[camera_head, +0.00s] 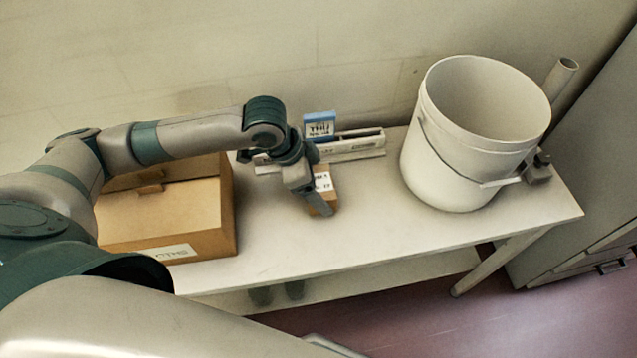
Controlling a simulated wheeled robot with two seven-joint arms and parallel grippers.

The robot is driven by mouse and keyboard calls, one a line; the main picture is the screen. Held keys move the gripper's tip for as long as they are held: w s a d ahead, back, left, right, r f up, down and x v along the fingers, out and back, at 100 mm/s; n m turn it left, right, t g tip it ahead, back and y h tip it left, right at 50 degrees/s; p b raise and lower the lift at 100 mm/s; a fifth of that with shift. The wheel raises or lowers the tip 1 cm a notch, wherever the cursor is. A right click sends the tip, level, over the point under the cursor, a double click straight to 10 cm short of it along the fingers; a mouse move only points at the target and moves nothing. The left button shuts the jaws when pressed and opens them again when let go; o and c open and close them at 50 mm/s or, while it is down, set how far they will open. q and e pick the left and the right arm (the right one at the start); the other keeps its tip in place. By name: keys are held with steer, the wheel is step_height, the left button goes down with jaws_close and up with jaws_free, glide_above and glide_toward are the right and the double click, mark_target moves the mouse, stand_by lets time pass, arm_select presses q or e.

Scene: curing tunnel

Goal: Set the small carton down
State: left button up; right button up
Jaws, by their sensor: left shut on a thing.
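The small carton (325,184) is brown with a white label and sits in the middle of the white table (370,235). My left gripper (317,200) reaches down over it from the left and is shut on it. The fingers and wrist hide part of the carton. I cannot tell whether its underside touches the table top. My right gripper is not in view.
A large brown box (185,215) stands to the left under my left arm. A big white bucket (445,165) stands to the right. A pale rail (350,147) and a blue-and-white labelled item (320,125) are behind the carton. The table front is clear.

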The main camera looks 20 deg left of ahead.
arm_select(q)
steer(key=shift+f, duration=0.1)
steer(key=o, duration=1.1)
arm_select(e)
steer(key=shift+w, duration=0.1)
arm_select(q)
steer(key=shift+o, duration=0.2)
steer(key=shift+s+a+r, duration=0.1)
steer(key=shift+a+r, duration=0.05)
steer(key=shift+r, duration=0.55)
steer(key=v, duration=1)
steer(key=shift+s+a+r, duration=0.15)
steer(key=shift+s+r, duration=0.05)
steer(key=shift+r, duration=0.15)
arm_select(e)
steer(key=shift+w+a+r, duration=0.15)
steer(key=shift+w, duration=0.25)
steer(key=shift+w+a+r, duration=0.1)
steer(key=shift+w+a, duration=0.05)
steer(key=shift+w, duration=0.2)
